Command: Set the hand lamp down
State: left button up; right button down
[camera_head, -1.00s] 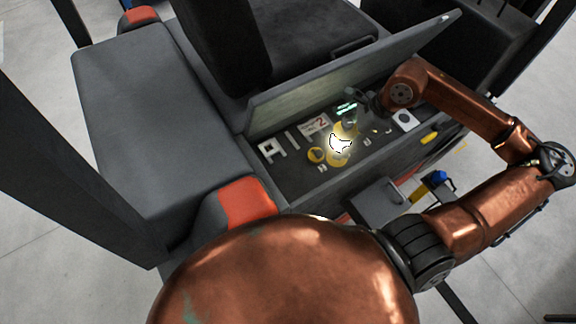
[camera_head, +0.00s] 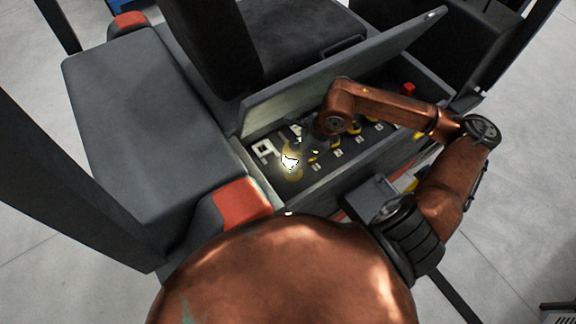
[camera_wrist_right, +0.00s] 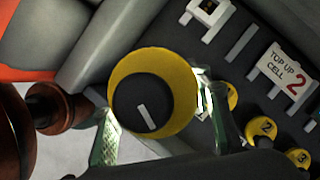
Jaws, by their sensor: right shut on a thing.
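The hand lamp (camera_wrist_right: 150,100) shows in the right wrist view as a yellow round body with a black cap that has a pale bar on it. My right gripper (camera_wrist_right: 160,118) is shut on it, one finger on each side. In the head view my right gripper (camera_head: 307,138) is over the left part of the open battery compartment, partly hidden by its own arm. A bright glow with a yellow rim, which I take for the lamp (camera_head: 291,161), shows just below it. I cannot tell whether the lamp touches the surface below. My left gripper is not in view.
The compartment's raised lid (camera_head: 330,75) stands behind the gripper. Its front wall (camera_head: 335,185) runs along the near side. Yellow numbered caps (camera_wrist_right: 262,128) and a "TOP UP CELL 2" sign (camera_wrist_right: 285,70) lie close to the right finger. A grey box (camera_head: 372,200) is in front.

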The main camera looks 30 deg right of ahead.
aim_at(288, 168)
jog(key=shift+w+a+f, duration=0.2)
jog(key=shift+a+f, duration=0.35)
jog(key=shift+f, duration=0.05)
jog(key=p+x, duration=0.1)
jog(key=x, duration=0.1)
jog(key=shift+s+f, duration=0.1)
jog(key=shift+f, duration=0.35)
jog(key=shift+d+f+p, duration=0.1)
jog(key=shift+f+p, duration=0.2)
jog(key=shift+f, duration=0.2)
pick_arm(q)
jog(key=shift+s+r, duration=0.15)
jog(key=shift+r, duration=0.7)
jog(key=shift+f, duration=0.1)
pick_arm(e)
jog(key=shift+f, duration=0.1)
jog(key=c, duration=1)
grip_release()
